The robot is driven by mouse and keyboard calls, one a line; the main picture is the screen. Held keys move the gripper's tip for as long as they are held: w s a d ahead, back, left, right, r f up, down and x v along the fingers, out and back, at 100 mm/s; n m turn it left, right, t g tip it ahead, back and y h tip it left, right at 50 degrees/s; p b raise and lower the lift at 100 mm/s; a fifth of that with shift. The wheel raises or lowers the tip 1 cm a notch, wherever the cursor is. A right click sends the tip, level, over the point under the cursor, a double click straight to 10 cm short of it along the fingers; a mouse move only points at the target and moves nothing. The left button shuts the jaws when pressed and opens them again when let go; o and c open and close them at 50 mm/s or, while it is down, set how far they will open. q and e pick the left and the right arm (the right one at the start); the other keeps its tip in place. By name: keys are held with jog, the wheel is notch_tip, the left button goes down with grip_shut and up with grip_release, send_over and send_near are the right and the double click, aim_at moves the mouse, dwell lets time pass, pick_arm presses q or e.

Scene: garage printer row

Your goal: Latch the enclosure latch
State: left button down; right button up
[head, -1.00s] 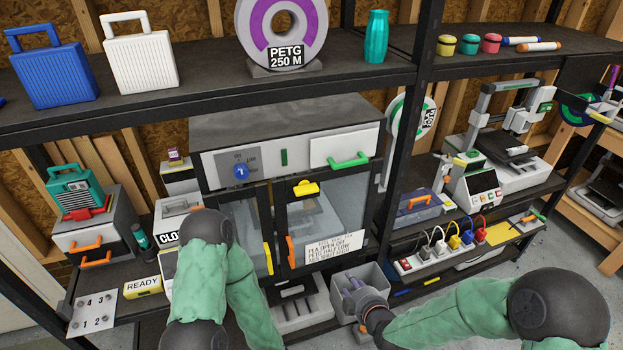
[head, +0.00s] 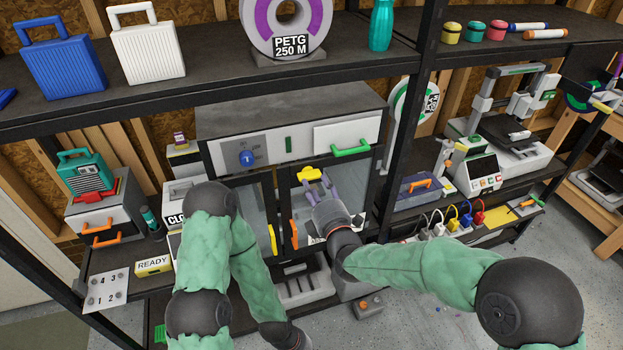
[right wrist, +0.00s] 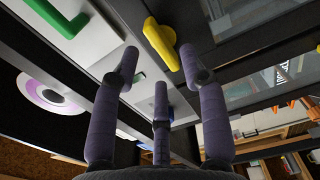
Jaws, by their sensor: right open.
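The yellow enclosure latch (head: 309,174) sits at the top of the enclosure's glass doors (head: 352,190), just under the grey top panel. My right gripper (head: 318,188) is open and empty, with its purple fingers raised just below and in front of the latch. In the right wrist view the latch (right wrist: 161,44) lies just past the spread fingers (right wrist: 159,68); I cannot tell whether any finger touches it. My left arm hangs down in front of the enclosure's left side; its dark wrist is at the bottom edge and its fingers do not show.
An orange handle (head: 294,233) and a yellow handle (head: 272,240) stand on the doors below the latch. A green-handled drawer (head: 345,137) is above it. The upper shelf (head: 220,70) overhangs the enclosure. A power strip with plugs (head: 440,229) is on the right.

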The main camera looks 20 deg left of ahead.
aim_at(311, 178)
jog(key=shift+x, duration=2.05)
grip_shut()
